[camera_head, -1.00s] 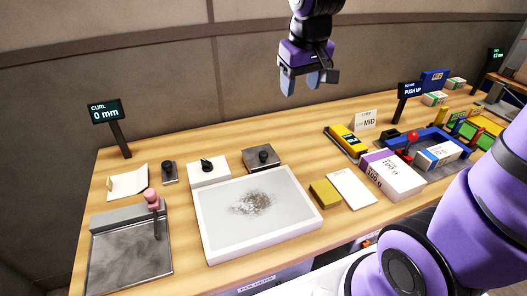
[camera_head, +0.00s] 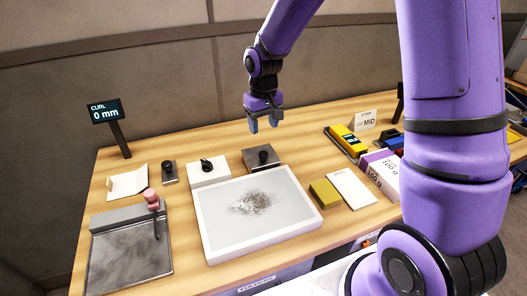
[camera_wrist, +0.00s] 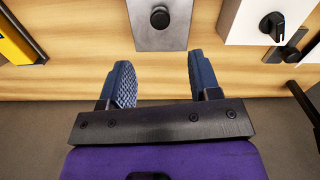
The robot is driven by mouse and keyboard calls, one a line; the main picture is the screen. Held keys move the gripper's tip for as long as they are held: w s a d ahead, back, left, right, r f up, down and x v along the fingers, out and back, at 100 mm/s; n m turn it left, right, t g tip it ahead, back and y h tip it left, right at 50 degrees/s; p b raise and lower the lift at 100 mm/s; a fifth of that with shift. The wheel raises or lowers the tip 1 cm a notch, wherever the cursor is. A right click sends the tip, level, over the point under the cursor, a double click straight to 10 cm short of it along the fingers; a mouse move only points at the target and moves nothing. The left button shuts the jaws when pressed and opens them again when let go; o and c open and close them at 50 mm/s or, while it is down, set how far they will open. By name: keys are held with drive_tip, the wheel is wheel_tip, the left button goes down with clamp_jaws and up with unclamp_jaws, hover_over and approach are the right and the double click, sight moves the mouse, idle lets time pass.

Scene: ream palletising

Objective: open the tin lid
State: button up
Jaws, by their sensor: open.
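The tin is a flat grey metal box with a black knob on its lid (camera_head: 257,162). It sits on the table behind the white tray, and the lid looks shut. In the wrist view the tin lid (camera_wrist: 160,36) is at the top centre, with its round black knob. My gripper (camera_head: 264,124) hangs above and behind the tin, pointing down. It is open and empty; in the wrist view its blue padded fingertips (camera_wrist: 160,75) are apart, short of the tin.
The white tray (camera_head: 214,236) with grey powder lies in front of the tin. A white box with a black dial (camera_head: 209,180) stands left of it. A yellow sponge (camera_head: 325,193) and white card (camera_head: 352,189) lie to the right. The wooden table behind the tin is clear.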

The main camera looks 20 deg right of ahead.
sight(263, 153)
wheel_tip(263, 153, down, 10)
drive_tip(key=shift+f, duration=0.25)
idle(0.4)
clamp_jaws()
